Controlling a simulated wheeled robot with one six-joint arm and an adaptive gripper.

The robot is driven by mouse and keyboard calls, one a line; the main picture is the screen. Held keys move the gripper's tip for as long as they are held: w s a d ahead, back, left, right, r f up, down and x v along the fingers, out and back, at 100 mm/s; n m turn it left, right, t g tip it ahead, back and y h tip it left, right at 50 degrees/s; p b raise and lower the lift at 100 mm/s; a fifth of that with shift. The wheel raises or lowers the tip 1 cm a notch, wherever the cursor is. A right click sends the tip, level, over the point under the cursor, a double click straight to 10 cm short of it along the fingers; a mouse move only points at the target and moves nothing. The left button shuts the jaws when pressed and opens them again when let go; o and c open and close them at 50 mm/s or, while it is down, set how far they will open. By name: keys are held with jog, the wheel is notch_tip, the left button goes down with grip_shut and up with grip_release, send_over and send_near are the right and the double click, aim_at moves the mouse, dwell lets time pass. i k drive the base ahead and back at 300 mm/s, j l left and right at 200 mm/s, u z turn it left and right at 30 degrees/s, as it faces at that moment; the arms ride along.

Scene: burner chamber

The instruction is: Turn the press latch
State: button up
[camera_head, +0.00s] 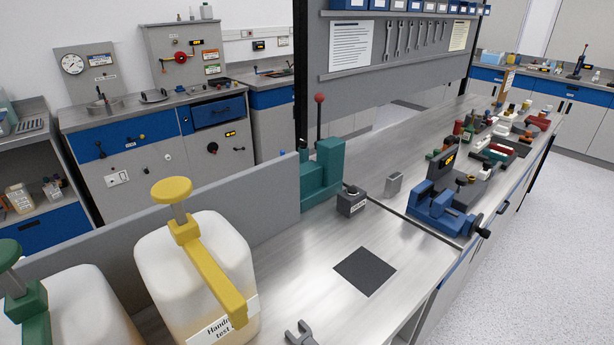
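A teal press (325,172) stands on the bench behind the middle, with a stepped body. A thin upright lever with a red ball knob (319,98) rises from it. A grey two-pronged end, which looks like my gripper (300,329), shows at the bottom edge. Its prongs are apart with nothing seen between them. It is well in front of the press and not touching it.
A dark grey box (351,202) and small metal block (394,183) sit right of the press. A blue vise (440,210) stands farther right. White canisters with yellow (205,250) and green handles crowd the left. Bench around the black mat (364,271) is clear.

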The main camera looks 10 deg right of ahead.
aim_at(303, 145)
jog(key=l+u, duration=0.1)
jog(key=u, duration=0.45)
jog(key=i+l+u, duration=0.15)
jog(key=l+u, duration=0.3)
jog(key=l, duration=0.3)
jog(key=l+u, duration=0.4)
jog(key=l, duration=0.4)
jog(key=i, duration=0.05)
